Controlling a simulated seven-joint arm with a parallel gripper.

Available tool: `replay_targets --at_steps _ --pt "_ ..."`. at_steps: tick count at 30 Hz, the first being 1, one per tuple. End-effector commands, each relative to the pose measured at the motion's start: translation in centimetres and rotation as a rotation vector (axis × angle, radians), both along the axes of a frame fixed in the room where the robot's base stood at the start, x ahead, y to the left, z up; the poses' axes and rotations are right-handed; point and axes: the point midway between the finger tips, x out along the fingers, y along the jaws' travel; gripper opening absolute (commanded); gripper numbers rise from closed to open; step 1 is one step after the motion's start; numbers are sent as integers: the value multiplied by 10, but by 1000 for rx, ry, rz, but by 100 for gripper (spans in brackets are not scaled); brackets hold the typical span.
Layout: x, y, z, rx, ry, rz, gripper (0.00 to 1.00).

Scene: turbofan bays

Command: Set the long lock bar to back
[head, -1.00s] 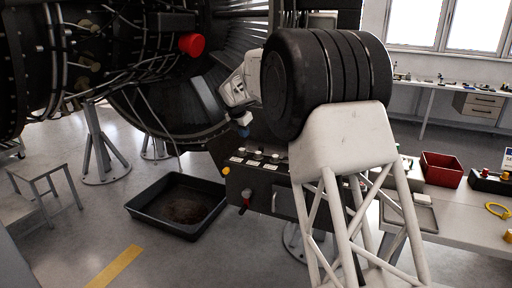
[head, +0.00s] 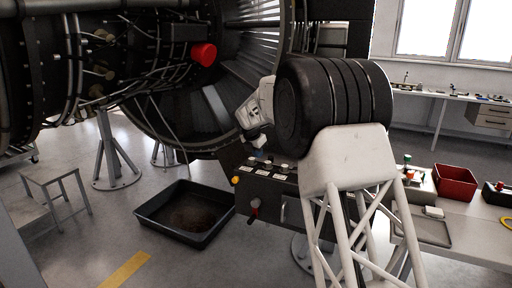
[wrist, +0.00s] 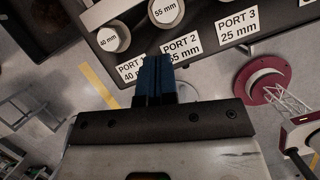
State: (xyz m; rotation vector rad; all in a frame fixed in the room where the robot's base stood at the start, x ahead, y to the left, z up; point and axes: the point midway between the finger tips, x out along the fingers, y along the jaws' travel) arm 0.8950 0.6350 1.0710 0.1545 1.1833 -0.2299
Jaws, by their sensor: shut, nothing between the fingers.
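My gripper (head: 258,150) hangs at the upper edge of a dark port panel (head: 268,190), below the dark engine. Its blue fingers (wrist: 153,80) are shut and empty in the wrist view, overlapping the PORT 1 and PORT 2 labels on the panel. On the panel's front are a red-tipped lever (head: 254,207) and a pale upright bar (head: 284,211). I cannot tell whether either of these is the long lock bar. My own arm and column hide the panel's right part in the head view.
The panel's top carries pale round ports with labels (wrist: 239,25). A black drip tray (head: 150,212) lies on the floor to the left, near a grey step stool (head: 55,175). A red bin (head: 455,184) stands on the right bench. A red capped part (head: 204,54) juts from the engine.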

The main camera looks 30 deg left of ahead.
Motion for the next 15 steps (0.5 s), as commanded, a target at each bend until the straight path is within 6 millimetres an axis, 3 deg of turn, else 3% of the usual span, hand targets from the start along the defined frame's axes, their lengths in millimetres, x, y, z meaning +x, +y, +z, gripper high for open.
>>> replay_targets --at_steps 7,15 --pt "13 -4 -34 0 0 -1 0" --pt "38 -10 -35 1 0 -2 0"
